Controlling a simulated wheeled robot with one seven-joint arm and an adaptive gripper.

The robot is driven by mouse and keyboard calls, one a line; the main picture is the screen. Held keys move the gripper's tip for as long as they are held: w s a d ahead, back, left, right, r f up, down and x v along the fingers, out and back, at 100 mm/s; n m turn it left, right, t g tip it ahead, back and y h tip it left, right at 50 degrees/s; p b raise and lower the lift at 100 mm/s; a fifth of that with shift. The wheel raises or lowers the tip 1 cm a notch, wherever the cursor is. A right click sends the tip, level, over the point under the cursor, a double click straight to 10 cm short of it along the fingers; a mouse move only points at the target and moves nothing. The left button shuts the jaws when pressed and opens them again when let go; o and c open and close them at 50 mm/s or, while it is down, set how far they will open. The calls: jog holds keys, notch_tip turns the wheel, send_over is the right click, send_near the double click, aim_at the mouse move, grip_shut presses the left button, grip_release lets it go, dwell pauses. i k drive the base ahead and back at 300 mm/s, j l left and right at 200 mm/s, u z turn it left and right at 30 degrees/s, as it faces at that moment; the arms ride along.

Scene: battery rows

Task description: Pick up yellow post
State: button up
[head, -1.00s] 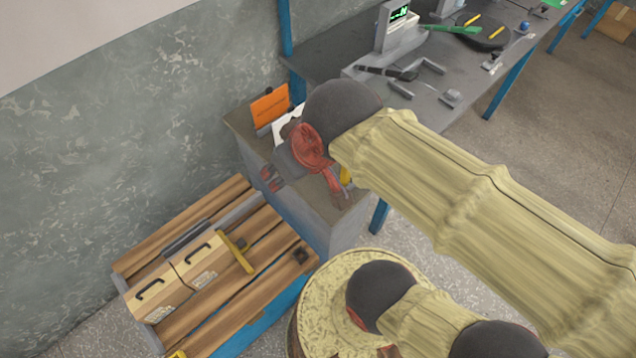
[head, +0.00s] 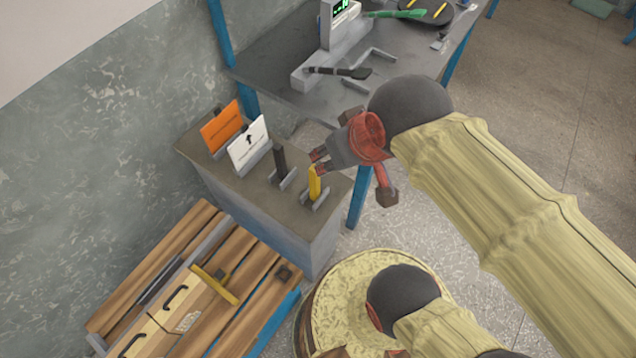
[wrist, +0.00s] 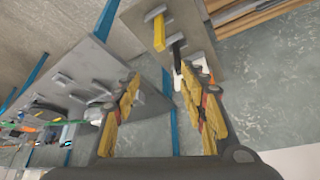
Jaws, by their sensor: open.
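The yellow post (head: 314,183) stands upright in a small grey holder near the right end of a grey cabinet top. It also shows in the wrist view (wrist: 159,33), at the top, beyond my open fingers. My gripper (head: 318,161) is beside the top of the post in the head view; whether it touches cannot be told there. In the wrist view my gripper (wrist: 163,112) has its yellow-padded fingers apart with nothing between them, and the post lies outside them.
A black post (head: 280,163) stands left of the yellow one, with a white arrow card (head: 248,146) and an orange card (head: 221,127) further left. A grey workbench (head: 285,57) stands behind. A pallet with wooden boxes (head: 185,315) is at lower left.

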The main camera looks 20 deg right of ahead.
aim_at(315, 181)
jog(key=k+l+z, duration=0.65)
jog(key=k+l, duration=0.15)
jog(key=l, duration=0.15)
